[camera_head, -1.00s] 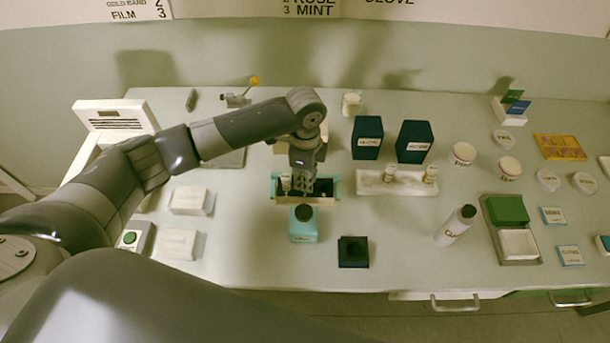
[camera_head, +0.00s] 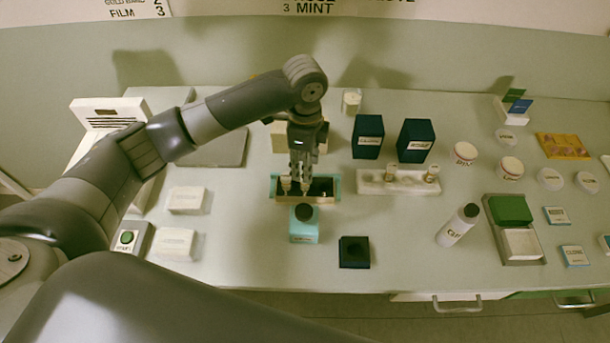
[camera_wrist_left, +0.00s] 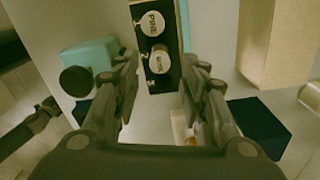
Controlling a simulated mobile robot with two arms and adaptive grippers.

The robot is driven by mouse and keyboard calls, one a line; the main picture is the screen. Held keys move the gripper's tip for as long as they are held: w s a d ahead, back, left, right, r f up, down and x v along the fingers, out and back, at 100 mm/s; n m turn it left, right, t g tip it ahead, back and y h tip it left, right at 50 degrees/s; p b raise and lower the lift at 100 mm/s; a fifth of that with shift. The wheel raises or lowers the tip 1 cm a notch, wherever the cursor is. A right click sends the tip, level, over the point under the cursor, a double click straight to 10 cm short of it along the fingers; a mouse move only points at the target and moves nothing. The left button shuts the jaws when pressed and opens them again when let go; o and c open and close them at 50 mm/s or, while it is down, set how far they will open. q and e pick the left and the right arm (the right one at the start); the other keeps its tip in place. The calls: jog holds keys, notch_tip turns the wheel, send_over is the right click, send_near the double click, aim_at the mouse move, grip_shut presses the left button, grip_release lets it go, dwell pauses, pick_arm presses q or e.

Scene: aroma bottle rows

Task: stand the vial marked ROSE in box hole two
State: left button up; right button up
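The box (camera_head: 312,200) is a narrow tray with a pale front and dark inside, at the middle of the table. Two white-topped vials stand in it: one marked PINE (camera_wrist_left: 150,22) at one end, and beside it, in the middle position, another vial (camera_wrist_left: 158,60) whose label is too blurred to read surely. The dark place at the right end of the box in the head view looks empty. My left gripper (camera_head: 301,181) is directly above the middle vial. In the left wrist view its fingers (camera_wrist_left: 163,92) are spread, with nothing between them.
A pale rack (camera_head: 412,187) with two vials is right of the box. A teal bottle (camera_head: 304,228) stands just in front, beside a black block (camera_head: 354,252). Two dark boxes (camera_head: 367,138) (camera_head: 415,142) stand behind the rack. A white bottle (camera_head: 456,226) is farther right.

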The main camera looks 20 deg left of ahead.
pick_arm(q)
notch_tip(320, 180, up, 6)
jog(key=b, duration=0.1)
jog(key=shift+r, duration=0.25)
jog(key=shift+f, duration=0.1)
dwell(0.3)
